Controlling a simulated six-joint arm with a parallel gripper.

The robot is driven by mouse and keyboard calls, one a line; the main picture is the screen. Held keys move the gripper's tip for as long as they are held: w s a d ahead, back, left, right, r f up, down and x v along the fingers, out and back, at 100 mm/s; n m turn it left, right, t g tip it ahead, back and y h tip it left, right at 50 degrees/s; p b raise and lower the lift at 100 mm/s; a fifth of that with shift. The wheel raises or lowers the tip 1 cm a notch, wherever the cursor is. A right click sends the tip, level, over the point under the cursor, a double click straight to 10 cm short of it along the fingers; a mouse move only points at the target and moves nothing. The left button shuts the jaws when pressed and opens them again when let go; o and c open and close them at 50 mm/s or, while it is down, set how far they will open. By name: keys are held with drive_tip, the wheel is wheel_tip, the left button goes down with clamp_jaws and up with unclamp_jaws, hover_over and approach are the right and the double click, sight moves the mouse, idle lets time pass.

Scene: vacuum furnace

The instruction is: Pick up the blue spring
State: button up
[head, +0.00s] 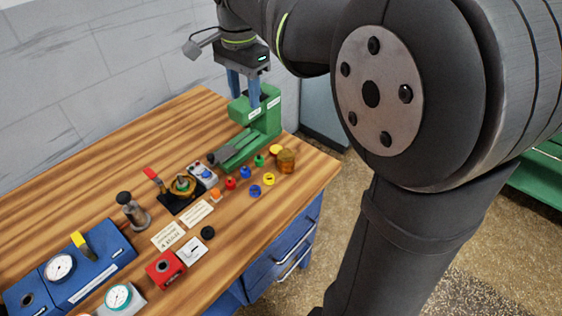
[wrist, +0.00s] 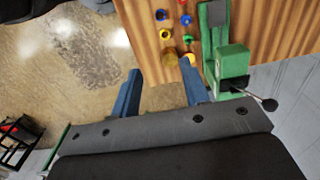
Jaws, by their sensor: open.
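Two small blue pieces lie on the wooden bench near its right end: a blue ring-like piece (head: 254,191) and a smaller blue piece (head: 245,172) behind it. I cannot tell for sure which one is the blue spring. Both show at the top of the wrist view, the ring-like one (wrist: 161,15) left of the smaller one (wrist: 186,20). My gripper (head: 243,98) is open and empty, its blue fingers pointing down above the far end of the bench by the green press. In the wrist view the gap between the fingers (wrist: 162,72) is clear, over the bench edge and floor.
The green press (head: 262,118) stands close to my fingers. Small red, green and yellow pieces and an amber jar (head: 286,161) lie near the blue pieces. A black-based fixture (head: 182,188), a red block (head: 165,268) and a blue gauge box (head: 85,265) stand further left.

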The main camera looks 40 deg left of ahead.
drive_tip(key=n, duration=1)
hover_over(255, 193)
wheel_tip(255, 193, down, 7)
drive_tip(key=f+n, duration=0.3)
drive_tip(key=f, duration=0.3)
drive_tip(key=f+n, duration=0.3)
drive_tip(key=f, duration=0.4)
drive_tip(key=f+n, duration=0.4)
drive_tip(key=f, duration=0.2)
drive_tip(key=shift+s+f, duration=0.2)
drive_tip(key=shift+w+d+f, duration=0.1)
drive_tip(key=shift+f, duration=1.25)
drive_tip(key=shift+w+f, duration=0.1)
drive_tip(key=shift+f, duration=1.2)
drive_tip(key=shift+c, duration=0.4)
drive_tip(key=c, duration=0.7)
